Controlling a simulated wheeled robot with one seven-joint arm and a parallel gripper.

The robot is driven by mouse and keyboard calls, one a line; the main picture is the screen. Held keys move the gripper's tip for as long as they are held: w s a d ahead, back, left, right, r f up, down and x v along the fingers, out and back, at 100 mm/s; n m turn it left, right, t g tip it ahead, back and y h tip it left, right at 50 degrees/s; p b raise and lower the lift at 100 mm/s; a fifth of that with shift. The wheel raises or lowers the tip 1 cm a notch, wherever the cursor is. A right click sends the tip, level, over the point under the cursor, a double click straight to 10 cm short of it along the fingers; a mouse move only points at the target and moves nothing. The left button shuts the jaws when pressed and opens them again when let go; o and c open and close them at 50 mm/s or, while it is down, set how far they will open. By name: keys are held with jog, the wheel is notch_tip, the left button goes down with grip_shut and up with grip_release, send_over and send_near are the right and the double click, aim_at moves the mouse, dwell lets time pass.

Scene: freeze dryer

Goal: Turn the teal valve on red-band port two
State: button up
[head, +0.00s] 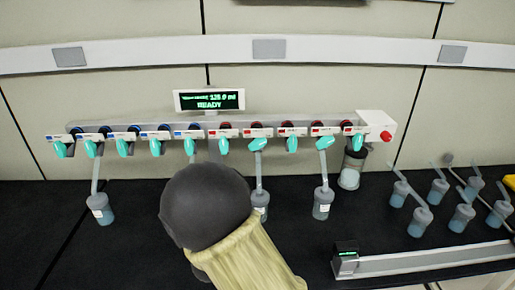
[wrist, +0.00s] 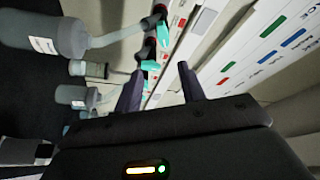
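A manifold rail (head: 140,128) carries a row of teal valves, with blue bands on the left and red bands on the right. The second red-band valve from the left (head: 258,144) hangs tilted in the head view; port numbers are too small to read. A tube runs down from that port to a flask (head: 260,198), partly hidden by my arm. My gripper (wrist: 158,78) is open and empty in the wrist view; my arm hides it in the head view. A teal valve (wrist: 150,66) shows just beyond the fingertips, nearer the left finger. I cannot tell which port it belongs to.
Flasks hang at the left (head: 100,208) and right (head: 322,203) of my arm. A display reading READY (head: 209,100) stands above the rail. Several loose flasks (head: 420,220) stand at the right on the black bench. A large flask (wrist: 58,36) is close on the left in the wrist view.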

jog(key=shift+s+r+h, duration=0.15)
jog(key=shift+r+h, duration=0.05)
jog(key=shift+h, duration=0.1)
jog(key=p, duration=0.7)
send_near(259, 145)
jog(key=x, duration=0.8)
jog(key=shift+d+r, duration=0.1)
jog(key=shift+r, duration=0.05)
jog(key=shift+w+d, duration=0.15)
jog(key=shift+w, duration=0.2)
jog(key=shift+c, duration=0.2)
grip_shut()
